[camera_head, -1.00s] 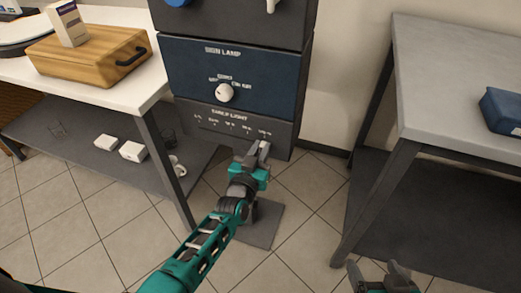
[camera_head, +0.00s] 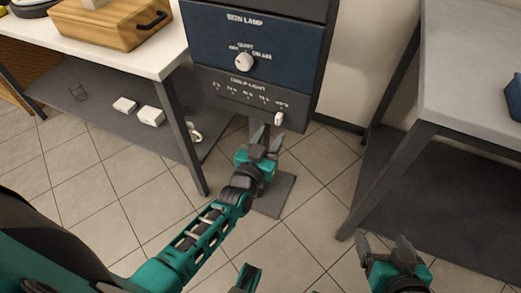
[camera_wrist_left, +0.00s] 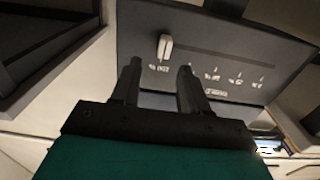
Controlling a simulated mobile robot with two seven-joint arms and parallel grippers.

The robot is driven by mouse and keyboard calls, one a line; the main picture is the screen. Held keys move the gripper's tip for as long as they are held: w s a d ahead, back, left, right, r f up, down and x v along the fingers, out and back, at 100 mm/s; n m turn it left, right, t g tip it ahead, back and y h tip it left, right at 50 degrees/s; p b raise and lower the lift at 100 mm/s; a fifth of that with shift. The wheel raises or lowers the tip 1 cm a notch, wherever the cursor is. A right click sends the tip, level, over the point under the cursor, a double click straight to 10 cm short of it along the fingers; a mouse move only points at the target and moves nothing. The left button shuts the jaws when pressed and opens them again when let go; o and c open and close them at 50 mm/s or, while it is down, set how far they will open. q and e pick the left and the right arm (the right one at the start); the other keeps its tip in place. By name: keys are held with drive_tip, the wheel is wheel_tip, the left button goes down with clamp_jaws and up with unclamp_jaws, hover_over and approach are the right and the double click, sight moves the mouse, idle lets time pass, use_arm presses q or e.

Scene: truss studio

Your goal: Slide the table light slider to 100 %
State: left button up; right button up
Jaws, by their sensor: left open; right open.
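The table light panel (camera_head: 235,88) is the dark grey strip below the blue sign lamp panel. Its slider knob (camera_head: 279,119) is small and white and stands at the right end of the scale, by the last mark. In the left wrist view the panel is upside down, with the knob (camera_wrist_left: 165,47) beside the end label at the left. My left gripper (camera_head: 269,138) is open, just below and in front of the knob, apart from it, with nothing between its fingers. My right gripper (camera_head: 383,239) is open and empty at the lower right, over the floor.
The sign lamp panel (camera_head: 285,50) with a round white knob (camera_head: 244,62) is above. A white table (camera_head: 150,60) with a wooden box (camera_head: 115,30) stands left. A grey table (camera_head: 465,80) stands right. Tiled floor lies open between them.

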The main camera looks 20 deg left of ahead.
use_arm(q)
drive_tip(key=s+p, duration=0.1)
drive_tip(key=s, duration=0.6)
use_arm(e)
drive_tip(key=shift+r, duration=0.75)
use_arm(q)
drive_tip(key=shift+w+a, duration=0.1)
drive_tip(key=s+r+m+g+p, duration=0.1)
drive_tip(key=s+r+g+p, duration=0.2)
drive_tip(key=s+p, duration=0.1)
drive_tip(key=s+a+r+m+g+h+p, duration=0.1)
drive_tip(key=s+r+g+p, duration=0.2)
drive_tip(key=s, duration=0.4)
drive_tip(key=g+p, duration=0.1)
drive_tip(key=p, duration=0.1)
drive_tip(key=shift+s+a+r+p, duration=0.15)
drive_tip(key=shift+s+r+p, duration=0.05)
drive_tip(key=shift+r+p, duration=0.15)
use_arm(e)
wheel_tip(320, 180, up, 5)
drive_tip(key=s+d+h, duration=0.1)
drive_tip(key=d, duration=0.2)
drive_tip(key=shift+s+r, duration=0.15)
drive_tip(key=shift+s, duration=0.1)
drive_tip(key=shift+a, duration=0.1)
idle(0.7)
